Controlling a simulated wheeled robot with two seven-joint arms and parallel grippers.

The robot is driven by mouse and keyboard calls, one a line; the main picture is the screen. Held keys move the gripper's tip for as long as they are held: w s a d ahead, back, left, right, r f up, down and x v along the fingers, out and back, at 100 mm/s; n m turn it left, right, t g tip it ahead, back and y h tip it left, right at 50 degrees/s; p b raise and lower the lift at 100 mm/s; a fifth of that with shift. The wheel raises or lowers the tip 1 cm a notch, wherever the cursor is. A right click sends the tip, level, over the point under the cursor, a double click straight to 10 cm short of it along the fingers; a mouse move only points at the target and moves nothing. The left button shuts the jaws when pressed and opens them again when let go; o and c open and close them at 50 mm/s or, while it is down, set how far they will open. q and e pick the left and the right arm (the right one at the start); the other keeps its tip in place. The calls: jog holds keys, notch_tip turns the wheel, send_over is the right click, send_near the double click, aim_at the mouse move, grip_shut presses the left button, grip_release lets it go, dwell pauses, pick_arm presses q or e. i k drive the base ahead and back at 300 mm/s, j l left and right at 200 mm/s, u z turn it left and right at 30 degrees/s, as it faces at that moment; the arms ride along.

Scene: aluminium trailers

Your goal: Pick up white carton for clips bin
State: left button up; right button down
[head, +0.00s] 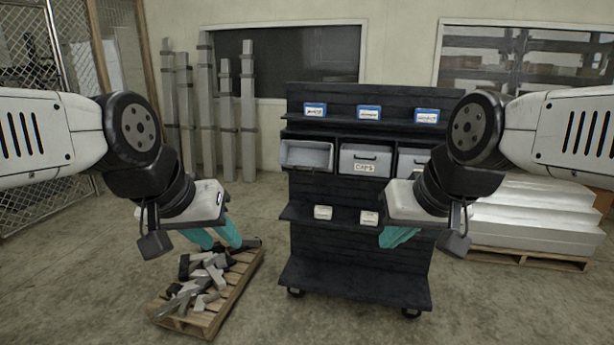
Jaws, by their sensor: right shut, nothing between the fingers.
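Two small white cartons stand on the lower shelf of the dark rack: one left of centre (323,212) and one further right (369,217), close to my right gripper. Their print is too small to read, so I cannot tell which is for clips. The right gripper (396,245) is shut and empty, its teal fingers together in front of the rack. The left gripper (222,246) is open and empty, its teal fingers apart above the scrap pallet. In the middle row are an open grey bin (306,154), a bin marked CAPS (365,160) and a third bin (411,160), partly hidden by my right arm.
The wheeled rack (355,285) has blue-and-white boxes (368,113) on its top shelf. A wooden pallet (236,290) with metal offcuts lies front left. Tall metal profiles (205,110) lean on the wall. White stacked slabs (540,215) lie on a pallet at right.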

aim_at(322, 212)
jog(key=i+j+z, duration=0.3)
jog(key=i+j, duration=0.6)
jog(key=i+j+z, duration=0.15)
jog(key=i+j, duration=0.4)
jog(key=i+j+z, duration=0.1)
jog(key=i+j, duration=0.4)
jog(key=j, duration=0.15)
jog(key=i, duration=0.2)
